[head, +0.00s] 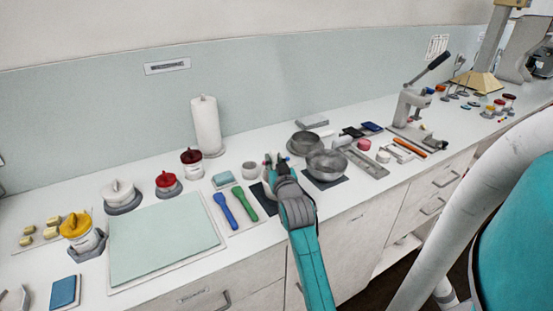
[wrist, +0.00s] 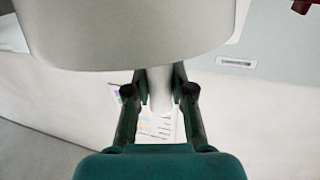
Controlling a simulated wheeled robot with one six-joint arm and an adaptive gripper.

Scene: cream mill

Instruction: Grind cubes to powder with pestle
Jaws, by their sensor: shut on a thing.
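My gripper (head: 276,166) is over the counter beside two grey bowls and a small pale cup (head: 249,170). In the wrist view my gripper (wrist: 160,98) is shut on a pale, rod-shaped thing (wrist: 159,93), which looks like the pestle. A large pale rounded body (wrist: 130,35) fills the top of that view; I cannot tell what it is. One grey bowl (head: 327,163) stands on a dark mat, the other grey bowl (head: 304,142) is behind it. I cannot make out cubes or powder in either bowl. The pestle's lower end is not clear in the head view.
Left of my gripper are blue and green scoops (head: 234,206), red-lidded jars (head: 168,184) and a pale green mat (head: 163,237). A paper towel roll (head: 206,126) stands at the back. A lever press (head: 412,104) stands to the right. The front counter edge is close.

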